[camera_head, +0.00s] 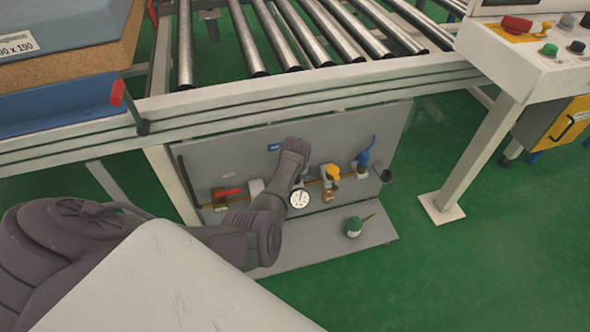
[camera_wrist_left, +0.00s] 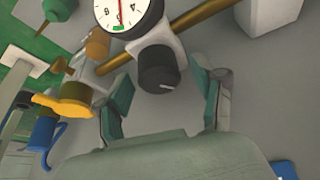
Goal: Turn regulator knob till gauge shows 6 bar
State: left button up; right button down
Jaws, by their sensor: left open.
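In the left wrist view, the black regulator knob (camera_wrist_left: 163,70) has a pale mark on its face. It sits under a white regulator body on a brass pipe. My left gripper (camera_wrist_left: 163,85) is open, with one finger on each side of the knob; I cannot tell whether they touch it. The round gauge (camera_wrist_left: 122,12) is cut off at the top, with a red needle; its reading is unclear. In the head view the gauge (camera_head: 299,198) is small beside my left arm, which hides the knob and the fingers. My right gripper is not in view.
The grey panel (camera_head: 390,130) carries a red-handled valve (camera_head: 228,191), a yellow-handled valve (camera_head: 331,172) and a blue fitting (camera_head: 363,158). A green oil can (camera_head: 353,228) stands on the ledge below. A roller conveyor (camera_head: 300,80) runs above the panel.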

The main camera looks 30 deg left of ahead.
pick_arm(q)
jog(key=v, duration=1.1)
jog(key=shift+s+r, duration=0.15)
jog(key=shift+r, duration=0.05)
jog(key=shift+d, duration=0.1)
